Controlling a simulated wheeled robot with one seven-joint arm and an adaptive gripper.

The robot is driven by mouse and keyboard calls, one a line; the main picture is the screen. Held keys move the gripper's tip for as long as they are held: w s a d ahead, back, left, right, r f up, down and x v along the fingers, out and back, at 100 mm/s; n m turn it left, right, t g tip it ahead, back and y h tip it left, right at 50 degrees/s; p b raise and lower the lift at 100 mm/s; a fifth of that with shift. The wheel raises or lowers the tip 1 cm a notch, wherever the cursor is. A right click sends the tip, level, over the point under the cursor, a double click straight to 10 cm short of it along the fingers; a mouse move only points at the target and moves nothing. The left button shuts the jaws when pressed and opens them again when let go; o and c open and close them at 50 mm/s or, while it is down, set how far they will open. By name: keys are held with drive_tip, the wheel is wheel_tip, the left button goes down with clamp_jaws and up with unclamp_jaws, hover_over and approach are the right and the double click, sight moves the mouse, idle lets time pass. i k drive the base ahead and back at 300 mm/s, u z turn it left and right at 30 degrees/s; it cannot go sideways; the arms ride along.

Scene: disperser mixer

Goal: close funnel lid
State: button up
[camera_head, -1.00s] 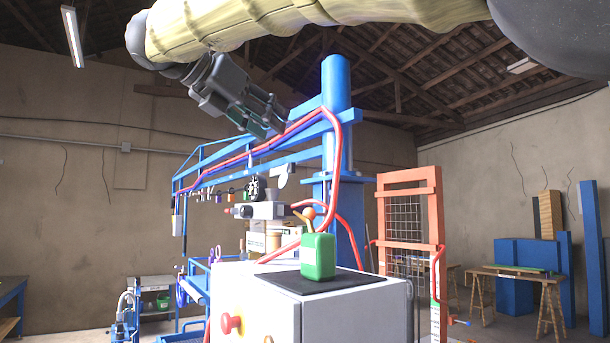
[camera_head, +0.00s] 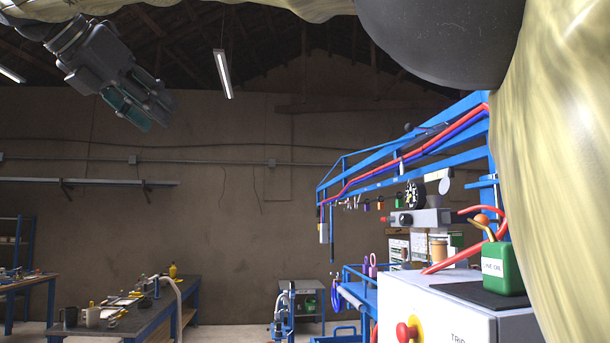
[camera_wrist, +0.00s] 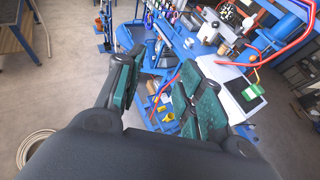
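I cannot make out a funnel lid for certain in either view. A small yellow thing (camera_wrist: 167,116), too small to identify, shows low on the blue frame between my fingers in the wrist view. My gripper (camera_head: 156,108) is raised high at the upper left of the head view, well apart from the blue machine frame (camera_head: 400,168). In the wrist view my gripper (camera_wrist: 160,72) has its green-padded fingers spread, with nothing between them. The blue frame with its tools lies farther off, beyond the fingers.
A white cabinet (camera_head: 440,305) with a red button (camera_head: 404,332) stands at the lower right. A green oil can (camera_head: 498,271) sits on its black mat. A workbench (camera_head: 150,308) with tools is at the lower left. Open floor (camera_wrist: 75,95) shows in the wrist view.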

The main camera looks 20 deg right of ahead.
sight(445, 186)
drive_tip(key=u, duration=0.35)
drive_tip(key=i, duration=0.95)
drive_tip(key=z, duration=2.25)
drive_tip(key=i, duration=0.5)
drive_tip(key=u, duration=0.05)
